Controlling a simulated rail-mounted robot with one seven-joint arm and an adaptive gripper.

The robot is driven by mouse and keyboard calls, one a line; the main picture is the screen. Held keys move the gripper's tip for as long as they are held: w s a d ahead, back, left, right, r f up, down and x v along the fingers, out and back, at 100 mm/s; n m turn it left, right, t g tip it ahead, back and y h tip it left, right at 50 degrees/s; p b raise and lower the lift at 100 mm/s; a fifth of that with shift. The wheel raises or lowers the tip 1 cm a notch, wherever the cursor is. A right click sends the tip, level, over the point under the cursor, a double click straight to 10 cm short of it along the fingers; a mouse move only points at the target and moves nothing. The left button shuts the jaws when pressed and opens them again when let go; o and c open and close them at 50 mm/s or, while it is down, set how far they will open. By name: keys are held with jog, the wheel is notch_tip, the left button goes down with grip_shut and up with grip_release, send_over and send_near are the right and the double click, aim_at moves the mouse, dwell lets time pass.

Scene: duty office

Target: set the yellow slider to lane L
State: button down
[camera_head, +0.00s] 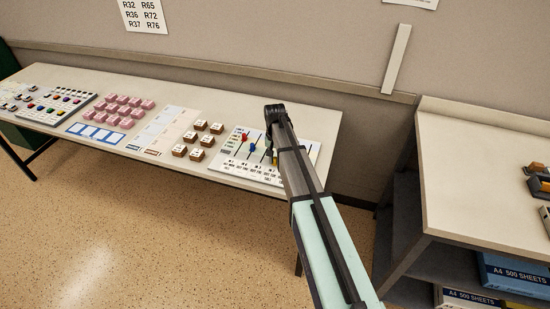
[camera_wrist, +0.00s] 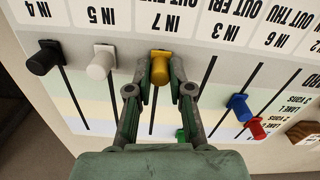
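The yellow slider (camera_wrist: 160,68) is a knob on a dark slot in the slider board, at the slot's end near the upside-down label "IN 7". My gripper (camera_wrist: 160,72) has one finger on each side of this knob, and the fingertips appear closed against it. The slot runs from the knob down between the fingers. In the head view, the slider board (camera_head: 229,169) lies at the right end of the long table, and my gripper (camera_head: 274,150) is over its right part, hiding much of it. Small lane lettering shows near the board's right side in the wrist view.
A black slider (camera_wrist: 43,60) and a white slider (camera_wrist: 100,64) stand left of the yellow one. A green slider (camera_wrist: 181,135) is partly hidden by a finger. Blue (camera_wrist: 239,107) and red (camera_wrist: 257,128) sliders are at right. Wooden blocks (camera_head: 198,141) stand beside the board.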

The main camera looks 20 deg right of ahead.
jog(key=w+d, duration=0.2)
jog(key=w, duration=0.2)
jog(key=shift+w+d+b, duration=0.2)
jog(key=shift+d+b, duration=0.1)
jog(key=shift+d, duration=0.1)
jog(key=shift+s, duration=0.1)
jog(key=c, duration=1)
grip_release()
jog(key=shift+c, duration=0.2)
jog(key=shift+r, duration=0.1)
notch_tip(320, 180, up, 12)
